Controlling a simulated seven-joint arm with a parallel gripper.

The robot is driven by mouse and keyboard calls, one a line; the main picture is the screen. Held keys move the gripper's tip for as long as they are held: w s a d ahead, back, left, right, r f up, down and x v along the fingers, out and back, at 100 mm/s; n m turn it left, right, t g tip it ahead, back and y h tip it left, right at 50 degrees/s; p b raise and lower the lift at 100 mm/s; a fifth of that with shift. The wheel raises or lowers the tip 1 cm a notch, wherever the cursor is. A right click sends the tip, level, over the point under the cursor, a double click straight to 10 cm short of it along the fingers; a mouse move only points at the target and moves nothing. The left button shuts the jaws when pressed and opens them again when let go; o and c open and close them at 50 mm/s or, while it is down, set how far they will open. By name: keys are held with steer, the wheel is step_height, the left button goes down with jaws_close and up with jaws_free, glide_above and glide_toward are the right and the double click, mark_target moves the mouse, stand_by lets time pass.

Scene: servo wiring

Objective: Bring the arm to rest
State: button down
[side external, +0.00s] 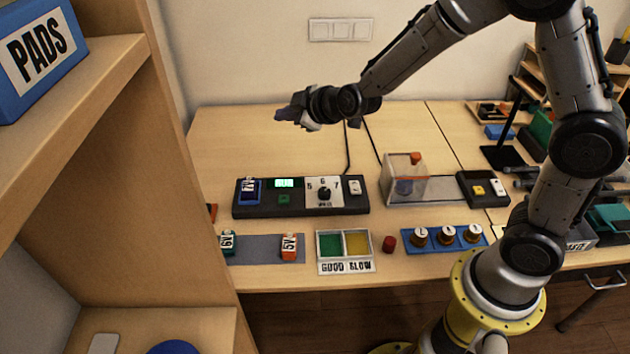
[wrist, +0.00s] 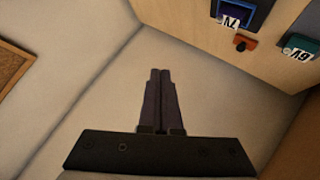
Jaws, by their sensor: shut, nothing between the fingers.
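My gripper (side external: 282,114) is at the left end of my outstretched arm in the side view, high above the back of the table and apart from everything on it. In the wrist view its two dark fingers (wrist: 160,72) are pressed together with nothing between them. The black servo tester (side external: 300,196) sits below on the table, with a lit green display, a dial and a blue piece in its left end.
A wooden shelf (side external: 160,125) with a blue PADS box (side external: 38,45) stands at the left. A clear box (side external: 405,178), a GOOD/SLOW tray (side external: 345,267), a blue rack (side external: 445,239) and labelled servos (side external: 289,247) occupy the table. The table's back left is clear.

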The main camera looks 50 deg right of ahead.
steer(key=s+d+r+m+y, duration=0.1)
steer(key=s+r+m, duration=0.1)
steer(key=s+r, duration=1.3)
steer(key=s+d+f+m+g, duration=0.1)
steer(key=s+f+m+g, duration=0.1)
steer(key=s, duration=0.8)
steer(key=s+f+m+g, duration=0.3)
steer(key=s+f, duration=0.3)
steer(key=s, duration=0.4)
steer(key=shift+d+f+m+g+h, duration=0.3)
steer(key=shift+d+f+g, duration=0.05)
steer(key=shift+g, duration=0.35)
